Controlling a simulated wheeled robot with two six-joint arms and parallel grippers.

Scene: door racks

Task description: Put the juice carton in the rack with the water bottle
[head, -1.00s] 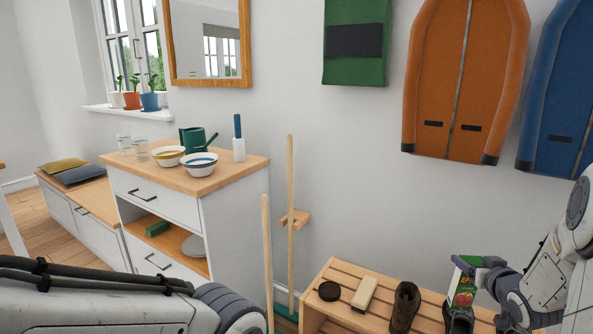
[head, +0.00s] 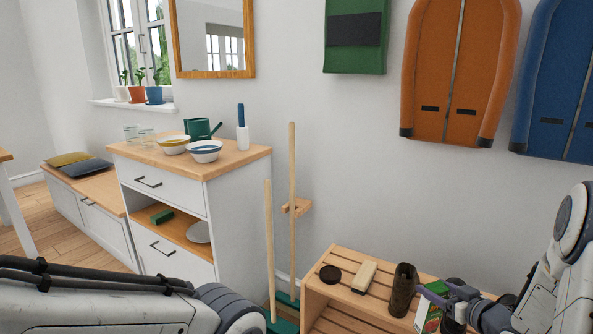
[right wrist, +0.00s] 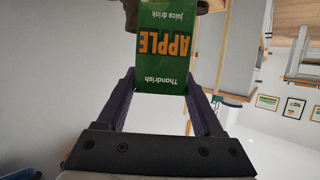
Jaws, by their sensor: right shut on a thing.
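The green apple juice carton (head: 428,316) is between the fingers of my right gripper (head: 436,296), at the lower right of the head view. The right gripper is shut on it. In the right wrist view the carton (right wrist: 165,45) appears upside down, its label reading "APPLE juice drink", with a dark finger on each side. The carton is in front of the slatted wooden bench, near a brown boot. In the head view my left arm crosses the lower left, but its gripper is out of frame. No water bottle or door rack can be made out.
The slatted bench (head: 330,287) holds a dark round tin (head: 330,274), a brush (head: 364,276) and a brown boot (head: 403,290). Brooms (head: 292,210) lean by the white cabinet (head: 240,220). Jackets (head: 460,70) hang on the wall.

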